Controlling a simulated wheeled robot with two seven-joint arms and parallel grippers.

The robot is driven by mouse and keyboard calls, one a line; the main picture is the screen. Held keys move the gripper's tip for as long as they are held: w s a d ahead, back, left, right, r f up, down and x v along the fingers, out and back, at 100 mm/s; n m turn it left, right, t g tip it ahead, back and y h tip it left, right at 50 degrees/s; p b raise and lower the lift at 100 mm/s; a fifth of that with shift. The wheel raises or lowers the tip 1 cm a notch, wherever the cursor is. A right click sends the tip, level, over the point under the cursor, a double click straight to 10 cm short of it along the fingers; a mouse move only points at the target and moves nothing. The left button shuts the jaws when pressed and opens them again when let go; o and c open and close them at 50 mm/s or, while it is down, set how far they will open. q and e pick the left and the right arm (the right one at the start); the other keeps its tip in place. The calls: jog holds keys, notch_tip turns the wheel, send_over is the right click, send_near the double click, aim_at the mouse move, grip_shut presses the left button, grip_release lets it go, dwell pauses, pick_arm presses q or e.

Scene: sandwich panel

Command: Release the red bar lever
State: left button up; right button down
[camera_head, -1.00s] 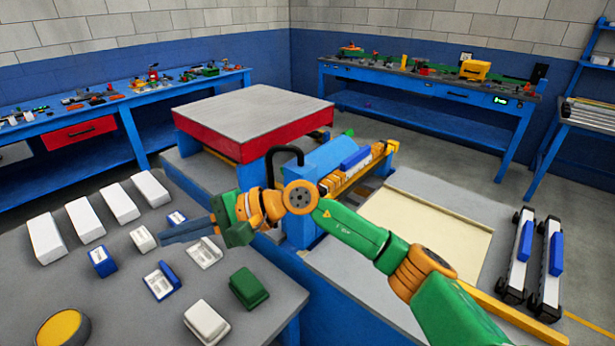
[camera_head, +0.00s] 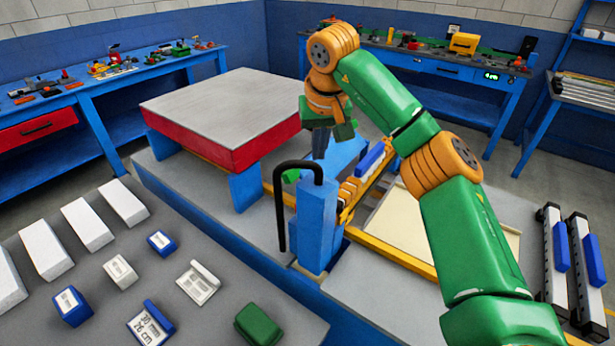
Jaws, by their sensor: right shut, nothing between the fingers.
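My right gripper (camera_head: 320,148) points down at the end of my green and orange arm, with its blue-grey fingers shut and empty. In the picture it is just above the black bent handle (camera_head: 300,163) and the blue block (camera_head: 318,212); I cannot tell how far above. The handle is an upright inverted U on the left side of the block. A press-like slab with a red edge (camera_head: 238,153) and grey top stands to the left of the gripper. I cannot make out a separate red bar lever. My left gripper is not in view.
A grey table (camera_head: 215,235) at the front left holds white blocks (camera_head: 87,223), small labelled boxes and a green case (camera_head: 258,324). Two rail-like pieces with blue parts (camera_head: 590,253) are at the right. Blue workbenches line the walls.

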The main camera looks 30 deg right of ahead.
aim_at(315, 211)
jog(key=f, duration=0.3)
jog(key=s+f+p, duration=0.1)
jog(key=f, duration=0.1)
jog(key=f+p, duration=0.1)
jog(key=f, duration=0.2)
jog(key=shift+s+f, duration=0.3)
jog(key=shift+s, duration=0.05)
jog(key=shift+s+a, duration=0.25)
jog(key=shift+s, duration=0.25)
pick_arm(q)
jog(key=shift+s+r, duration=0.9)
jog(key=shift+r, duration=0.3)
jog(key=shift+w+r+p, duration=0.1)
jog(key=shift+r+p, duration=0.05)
jog(key=shift+p, duration=0.15)
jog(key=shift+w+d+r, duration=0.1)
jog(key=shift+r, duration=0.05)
pick_arm(e)
jog(key=shift+s+m, duration=0.15)
jog(key=shift+m, duration=0.25)
